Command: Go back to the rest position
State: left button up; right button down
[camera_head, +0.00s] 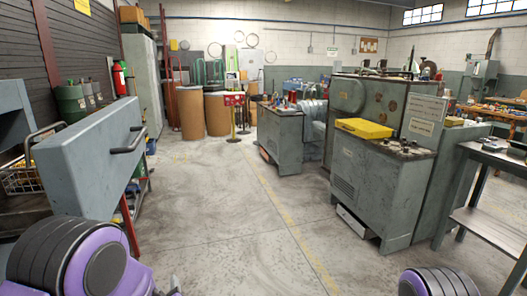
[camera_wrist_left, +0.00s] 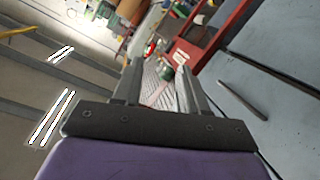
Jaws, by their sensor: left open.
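My left gripper (camera_head: 170,287) only just shows at the bottom edge of the head view, beside my purple and black arm at lower left. In the left wrist view my left gripper (camera_wrist_left: 158,82) has its two dark fingers apart, with nothing held between them. The grey panel with a dark handle (camera_head: 88,160) stands just beyond my left arm, and the wrist view also shows a light blue-grey panel (camera_wrist_left: 285,95) at its right. Part of my right arm shows at the bottom right of the head view; its gripper is out of the picture.
A grey machine cabinet (camera_head: 370,190) with a yellow case (camera_head: 363,128) on top stands right of centre. A metal table (camera_head: 490,222) is at far right. Brown drums (camera_head: 190,113) stand at the back. The concrete floor (camera_head: 225,205) in the middle is clear.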

pick_arm(q)
jog(key=s+a+f+m+g+h, duration=0.2)
jog(key=s+f+g, duration=0.2)
jog(key=s+f, duration=0.8)
jog(key=s+a+f+g, duration=0.1)
jog(key=s+f+g, duration=0.2)
jog(key=s, duration=0.8)
jog(key=s+a+f+g, duration=0.1)
jog(key=s+f+g, duration=0.2)
jog(key=s, duration=0.9)
notch_tip(320, 180, down, 2)
jog(key=shift+s+f+m+g+h, duration=0.2)
jog(key=shift+m+g+h, duration=0.1)
jog(key=shift+m+g, duration=0.1)
